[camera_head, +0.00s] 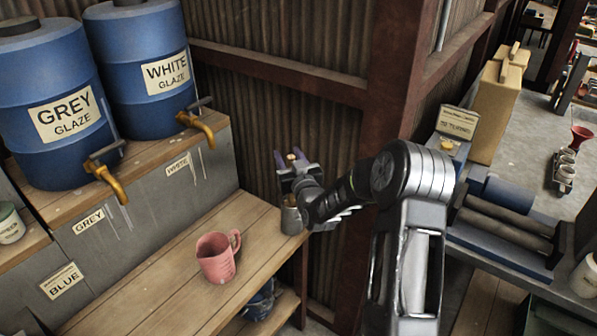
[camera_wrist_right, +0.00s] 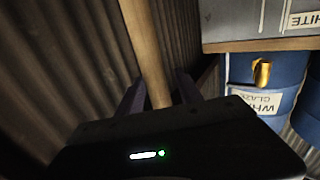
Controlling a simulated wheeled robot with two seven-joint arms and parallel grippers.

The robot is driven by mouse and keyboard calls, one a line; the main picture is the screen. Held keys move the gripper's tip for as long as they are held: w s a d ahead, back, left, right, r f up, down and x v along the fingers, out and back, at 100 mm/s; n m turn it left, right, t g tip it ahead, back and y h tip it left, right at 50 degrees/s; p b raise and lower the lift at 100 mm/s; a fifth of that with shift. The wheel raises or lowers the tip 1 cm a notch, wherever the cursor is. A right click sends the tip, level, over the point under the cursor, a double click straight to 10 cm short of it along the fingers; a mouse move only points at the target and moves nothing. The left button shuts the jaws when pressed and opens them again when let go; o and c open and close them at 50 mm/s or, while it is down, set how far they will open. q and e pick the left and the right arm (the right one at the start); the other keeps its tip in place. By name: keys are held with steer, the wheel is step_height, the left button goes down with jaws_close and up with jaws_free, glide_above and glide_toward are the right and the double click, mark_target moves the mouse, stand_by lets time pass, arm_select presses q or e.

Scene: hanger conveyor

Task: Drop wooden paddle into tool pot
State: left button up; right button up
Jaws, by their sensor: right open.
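The tool pot (camera_head: 291,219), a small grey vessel, stands at the far right end of the wooden bench, partly hidden by my right arm. The wooden paddle shows in the head view only as a pale tip (camera_head: 291,157) between my right fingers and some brown above the pot's mouth. In the right wrist view its long handle (camera_wrist_right: 150,45) runs between the two dark fingers. My right gripper (camera_head: 292,160) is open around the handle, above the pot. The paddle's lower end is hidden. My left gripper is out of view.
A pink mug (camera_head: 216,259) stands on the bench (camera_head: 165,290), left of the pot. Blue glaze barrels (camera_head: 55,110) with brass taps (camera_head: 197,124) stand on a shelf at the left. A corrugated wall (camera_head: 262,125) and a rusty post (camera_head: 398,75) are close behind my gripper.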

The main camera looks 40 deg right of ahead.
steer(key=b+v, duration=0.3)
steer(key=v, duration=0.9)
steer(key=shift+r, duration=0.2)
